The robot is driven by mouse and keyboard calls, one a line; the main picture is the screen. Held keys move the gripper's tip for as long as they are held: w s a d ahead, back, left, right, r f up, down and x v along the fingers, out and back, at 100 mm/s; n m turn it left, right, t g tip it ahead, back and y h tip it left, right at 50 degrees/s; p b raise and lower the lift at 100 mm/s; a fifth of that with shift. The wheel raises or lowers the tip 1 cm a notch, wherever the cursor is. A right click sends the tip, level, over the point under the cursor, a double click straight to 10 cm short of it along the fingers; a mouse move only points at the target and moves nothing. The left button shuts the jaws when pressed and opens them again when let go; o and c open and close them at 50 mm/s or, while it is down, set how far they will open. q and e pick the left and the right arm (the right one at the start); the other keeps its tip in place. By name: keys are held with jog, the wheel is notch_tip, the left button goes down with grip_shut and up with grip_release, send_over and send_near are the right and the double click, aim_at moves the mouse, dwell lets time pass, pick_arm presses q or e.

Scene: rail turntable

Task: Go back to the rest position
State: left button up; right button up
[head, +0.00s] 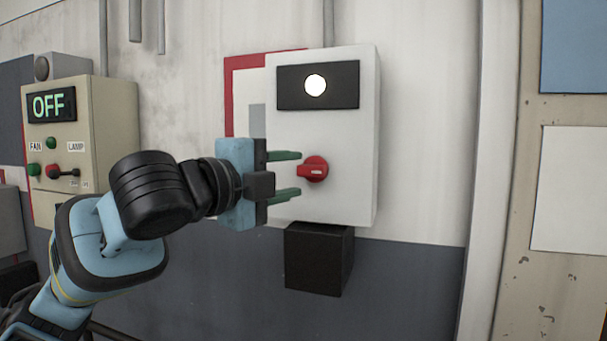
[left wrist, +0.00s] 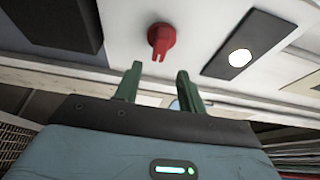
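My left gripper (head: 285,175) is open in front of a white wall box, its two green fingers spread apart with nothing between them. A red rotary knob (head: 314,169) sits on the face of the white box (head: 352,130), just beyond the fingertips. In the left wrist view the fingers (left wrist: 158,82) are apart, and the red knob (left wrist: 161,40) shows ahead of them with a gap. A round white light (head: 315,85) glows on a black panel at the top of the box. My right gripper is not in view.
A beige control box (head: 105,130) at the left shows a lit OFF sign (head: 52,105), with fan and lamp controls below. A black block (head: 319,259) projects under the white box. A pale vertical post (head: 494,150) stands at the right.

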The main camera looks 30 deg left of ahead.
pick_arm(q)
jog(key=shift+s+a, duration=0.1)
jog(key=shift+s, duration=0.55)
jog(key=shift+w+f, duration=0.1)
jog(key=w+d+f+n+g, duration=0.1)
jog(key=d+f+n+g, duration=0.25)
jog(key=f, duration=1.35)
jog(key=w+d+f+n+g, duration=0.1)
jog(key=d+f+n+g, duration=0.25)
jog(key=f, duration=1.35)
jog(key=s+f+n+g+y, duration=0.1)
jog(key=s+f+n+g, duration=0.15)
jog(key=s+f, duration=0.4)
jog(key=s+f+n+g, duration=0.1)
jog(key=s+f+n, duration=0.3)
jog(key=f, duration=0.6)
jog(key=s+f+n+g+y, duration=0.1)
jog(key=s+f+n+g, duration=0.15)
jog(key=s+f, duration=0.45)
jog(key=s+f+n+g+y, duration=0.1)
jog(key=s+f+n+g, duration=0.15)
jog(key=s, duration=0.85)
jog(key=w+d+f+t+h, duration=0.2)
jog(key=w+f+t, duration=0.4)
jog(key=f, duration=0.4)
jog(key=shift+w+d+f+m+t, duration=0.2)
jog(key=shift+w+f+m+t, duration=0.15)
jog(key=shift+t, duration=0.3)
